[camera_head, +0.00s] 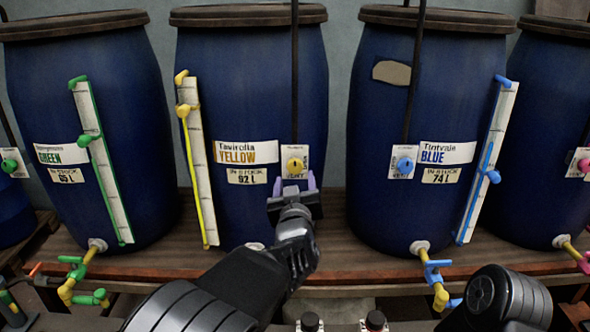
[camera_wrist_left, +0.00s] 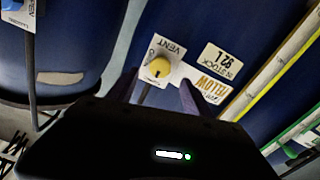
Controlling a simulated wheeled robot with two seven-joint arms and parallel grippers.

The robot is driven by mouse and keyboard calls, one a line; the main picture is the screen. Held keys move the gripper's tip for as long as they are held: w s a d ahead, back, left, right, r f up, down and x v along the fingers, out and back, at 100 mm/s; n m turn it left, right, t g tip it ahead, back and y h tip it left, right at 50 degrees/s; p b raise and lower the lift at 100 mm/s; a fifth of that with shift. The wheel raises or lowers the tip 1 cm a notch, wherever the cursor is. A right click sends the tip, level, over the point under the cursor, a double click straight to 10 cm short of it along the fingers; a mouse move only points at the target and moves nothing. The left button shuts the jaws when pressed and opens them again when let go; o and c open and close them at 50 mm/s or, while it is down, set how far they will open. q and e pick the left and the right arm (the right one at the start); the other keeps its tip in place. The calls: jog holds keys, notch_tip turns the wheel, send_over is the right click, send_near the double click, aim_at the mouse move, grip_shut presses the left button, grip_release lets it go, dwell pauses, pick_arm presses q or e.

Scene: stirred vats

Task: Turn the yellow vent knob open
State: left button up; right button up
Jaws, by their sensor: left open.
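The yellow vent knob (camera_head: 295,165) is a round knob on a white plate on the front of the blue vat labelled YELLOW (camera_head: 250,90). In the left wrist view the knob (camera_wrist_left: 160,68) shows upside down with the word VENT beside it. My left gripper (camera_head: 292,182) is just below the knob in the head view, with its two purple fingers apart. In the wrist view the fingers (camera_wrist_left: 157,95) point toward the knob, one on each side of its line, and nothing is between them. Whether they touch the plate cannot be told. My right gripper is not in view.
A dark vertical rod (camera_head: 295,70) runs down to the vent plate. Green vat (camera_head: 85,100) stands left and blue-labelled vat (camera_head: 430,100) right, with its blue vent knob (camera_head: 404,166). Taps hang over the wooden shelf edge (camera_head: 350,270). A gauge strip (camera_head: 200,160) runs left of the label.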

aim_at(295, 168)
pick_arm(q)
jog(key=w+p, duration=0.1)
jog(key=w, duration=0.5)
jog(key=shift+w, duration=0.2)
grip_shut()
dwell(0.5)
